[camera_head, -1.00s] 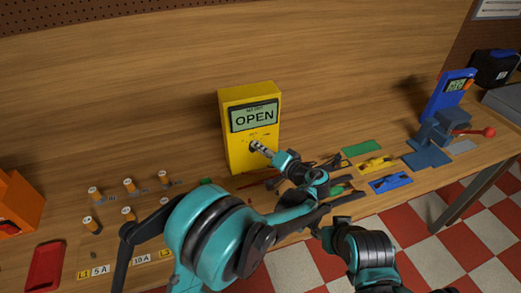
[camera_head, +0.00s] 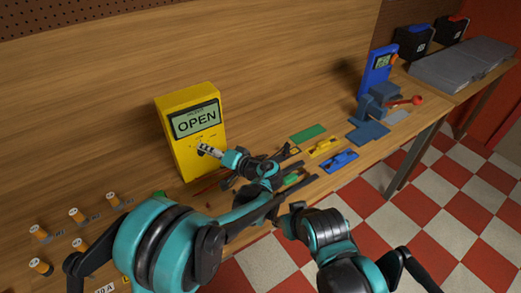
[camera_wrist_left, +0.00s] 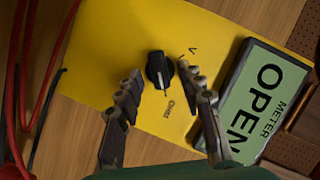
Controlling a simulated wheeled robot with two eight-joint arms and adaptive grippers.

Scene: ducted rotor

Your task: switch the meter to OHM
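The yellow meter (camera_head: 190,130) stands upright against the back panel, and its display (camera_head: 196,121) reads OPEN. In the left wrist view its black knob (camera_wrist_left: 159,70) sits on the yellow face, with a V label to its upper right and an OHM label (camera_wrist_left: 168,107) just below. The knob's white mark appears to point towards OHM. My left gripper (camera_wrist_left: 160,82) is open, its fingertips on either side of the knob with yellow face visible between; contact is not clear. It also shows in front of the knob in the head view (camera_head: 208,151). My right gripper cannot be made out clearly.
Red and black leads (camera_wrist_left: 28,75) run beside the meter. Right of it lie a green plate (camera_head: 309,133), a yellow part (camera_head: 323,148) and a blue part (camera_head: 340,161). A blue vise (camera_head: 378,103) and several fuse-like cylinders (camera_head: 77,215) stand on the bench.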

